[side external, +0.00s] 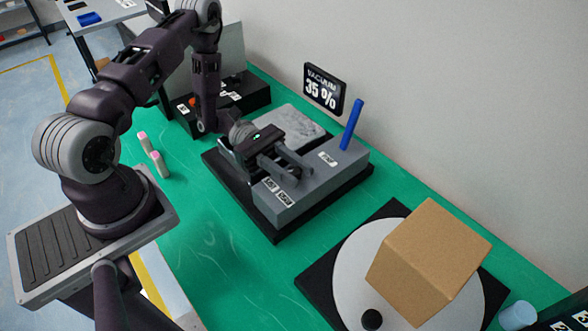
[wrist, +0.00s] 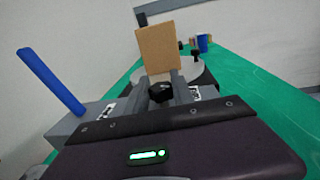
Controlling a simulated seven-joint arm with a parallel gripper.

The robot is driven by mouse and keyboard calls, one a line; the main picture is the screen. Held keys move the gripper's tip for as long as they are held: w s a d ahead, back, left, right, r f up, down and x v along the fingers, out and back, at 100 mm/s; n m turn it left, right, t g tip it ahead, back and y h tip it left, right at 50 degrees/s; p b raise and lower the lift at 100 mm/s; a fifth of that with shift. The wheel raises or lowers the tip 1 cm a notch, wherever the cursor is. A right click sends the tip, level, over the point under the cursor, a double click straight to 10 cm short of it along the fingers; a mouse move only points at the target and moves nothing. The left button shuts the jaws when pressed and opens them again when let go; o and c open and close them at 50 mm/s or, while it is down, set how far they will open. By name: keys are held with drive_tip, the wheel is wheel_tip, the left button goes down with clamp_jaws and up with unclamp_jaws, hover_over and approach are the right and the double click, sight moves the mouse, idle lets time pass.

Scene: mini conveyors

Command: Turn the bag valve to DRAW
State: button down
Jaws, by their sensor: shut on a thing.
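A grey valve box (side external: 318,188) stands on a black base on the green bench. My gripper (side external: 298,169) reaches over it from the left, fingers pointing right. In the wrist view a black knob (wrist: 161,93) sits between my two fingertips, and my gripper is shut on it. In the side view the fingers hide most of the knob, so its setting cannot be told. Small white labels (side external: 284,198) on the box lie near the front edge, too small to read surely. A wall display (side external: 324,89) reads VACUUM 35 %.
A blue lever (side external: 351,124) rises from the box's far right end. A pale flat bag (side external: 291,124) lies behind my gripper. A cardboard box (side external: 430,262) stands on a round white turntable (side external: 350,265) to the right.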

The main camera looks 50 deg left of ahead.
drive_tip(key=shift+n+t+y, duration=0.75)
drive_tip(key=shift+n+t, duration=0.65)
drive_tip(key=shift+t, duration=0.65)
drive_tip(key=shift+n+t+y, duration=0.75)
drive_tip(key=shift+n+t, duration=0.65)
drive_tip(key=shift+t, duration=0.65)
drive_tip(key=c, duration=1.1)
unclamp_jaws()
drive_tip(key=v, duration=0.7)
